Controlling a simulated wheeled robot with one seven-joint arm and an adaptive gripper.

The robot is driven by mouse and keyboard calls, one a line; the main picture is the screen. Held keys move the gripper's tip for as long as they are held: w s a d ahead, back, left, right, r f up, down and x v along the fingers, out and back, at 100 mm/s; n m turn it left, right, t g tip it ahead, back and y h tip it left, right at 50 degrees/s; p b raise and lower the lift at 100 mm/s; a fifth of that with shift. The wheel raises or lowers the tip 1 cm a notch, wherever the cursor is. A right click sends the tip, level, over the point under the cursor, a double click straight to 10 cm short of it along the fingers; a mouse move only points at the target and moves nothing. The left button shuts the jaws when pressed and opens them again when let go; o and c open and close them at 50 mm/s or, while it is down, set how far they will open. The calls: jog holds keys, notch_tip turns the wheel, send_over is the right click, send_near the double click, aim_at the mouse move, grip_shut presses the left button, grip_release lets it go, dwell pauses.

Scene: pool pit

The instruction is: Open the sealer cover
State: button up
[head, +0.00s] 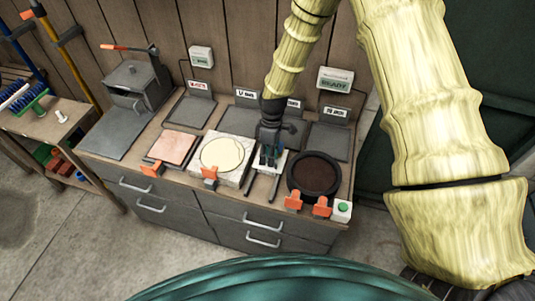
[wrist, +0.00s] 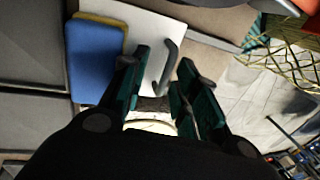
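My gripper (head: 268,160) is over the right-centre part of the bench in the head view, above a small white-topped item it partly hides. In the wrist view my gripper (wrist: 163,62) has its two dark fingers with teal pads spread apart. A white panel (wrist: 150,27) with a curved grey handle (wrist: 169,66) lies beyond the fingertips, the handle appearing between them. I cannot tell if they touch. No label marks the sealer; a grey box machine (head: 137,82) with an orange-tipped lever stands at the bench's left back, its lid down.
A pink square (head: 174,148), a pale slab with a cream disc (head: 222,154) and a dark round pan (head: 315,173) sit along the bench front. Orange clips and a green button (head: 342,208) line its edge. A blue pad (wrist: 95,56) lies beside the white panel.

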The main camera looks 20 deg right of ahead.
jog(key=shift+s+r, duration=0.65)
jog(key=shift+s, duration=0.25)
jog(key=shift+c, duration=0.4)
jog(key=shift+w+f, duration=0.15)
jog(key=c, duration=0.3)
jog(key=shift+w+f, duration=0.4)
jog(key=shift+w, duration=0.1)
grip_shut()
jog(key=shift+s+r, duration=0.15)
jog(key=s+a, duration=0.4)
jog(key=s, duration=0.1)
jog(key=s+a, duration=0.1)
jog(key=s, duration=0.2)
jog(key=shift+s+a, duration=0.2)
jog(key=shift+a, duration=0.2)
jog(key=shift+o, duration=1.9)
grip_release()
